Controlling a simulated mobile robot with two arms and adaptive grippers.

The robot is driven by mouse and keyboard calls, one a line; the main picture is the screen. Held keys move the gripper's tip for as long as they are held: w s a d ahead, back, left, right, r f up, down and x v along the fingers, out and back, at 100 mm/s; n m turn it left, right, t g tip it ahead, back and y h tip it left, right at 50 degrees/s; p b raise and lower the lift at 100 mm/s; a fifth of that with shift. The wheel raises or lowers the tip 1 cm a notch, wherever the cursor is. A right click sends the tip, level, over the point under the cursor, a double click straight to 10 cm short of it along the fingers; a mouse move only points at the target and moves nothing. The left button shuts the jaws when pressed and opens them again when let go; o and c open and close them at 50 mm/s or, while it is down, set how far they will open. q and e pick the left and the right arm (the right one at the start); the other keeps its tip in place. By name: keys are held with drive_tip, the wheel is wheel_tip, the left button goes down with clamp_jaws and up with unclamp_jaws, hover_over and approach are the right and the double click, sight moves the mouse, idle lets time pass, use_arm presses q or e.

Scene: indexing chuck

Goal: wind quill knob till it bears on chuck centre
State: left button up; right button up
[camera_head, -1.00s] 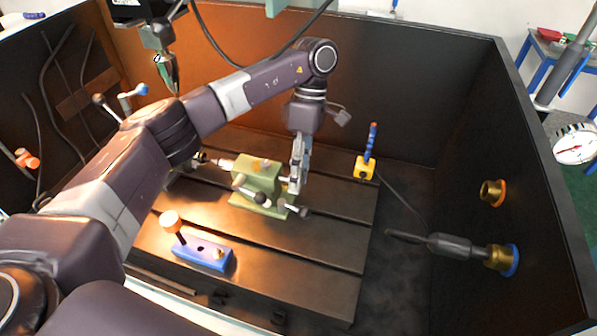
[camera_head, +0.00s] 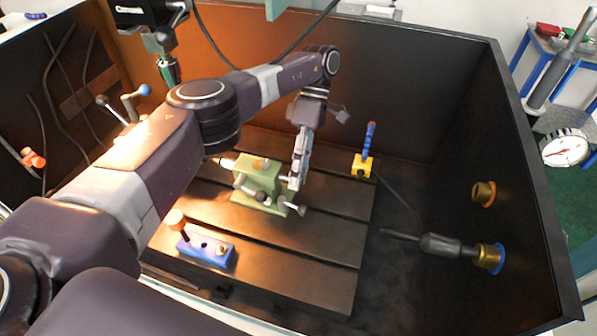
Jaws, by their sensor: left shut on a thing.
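The green tailstock (camera_head: 257,178) stands on the slotted machine table. Its pale quill (camera_head: 226,163) points left, where my left arm hides the chuck, so I cannot tell whether the quill tip touches the chuck centre. My left gripper (camera_head: 295,182) reaches down at the tailstock's right end. It is shut on the quill knob there, which the fingers largely cover. My right gripper is not in view.
A blue block (camera_head: 206,250) with an orange-topped handle lies on the table's front. A yellow block (camera_head: 361,166) with a blue segmented hose stands behind the right end. A grey-handled tool (camera_head: 447,245) projects from the right wall. Dark walls enclose the table (camera_head: 300,262).

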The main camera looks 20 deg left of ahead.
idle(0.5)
use_arm(q)
drive_tip(key=o, duration=1.2)
drive_tip(key=shift+c, duration=0.2)
drive_tip(key=shift+r, duration=5)
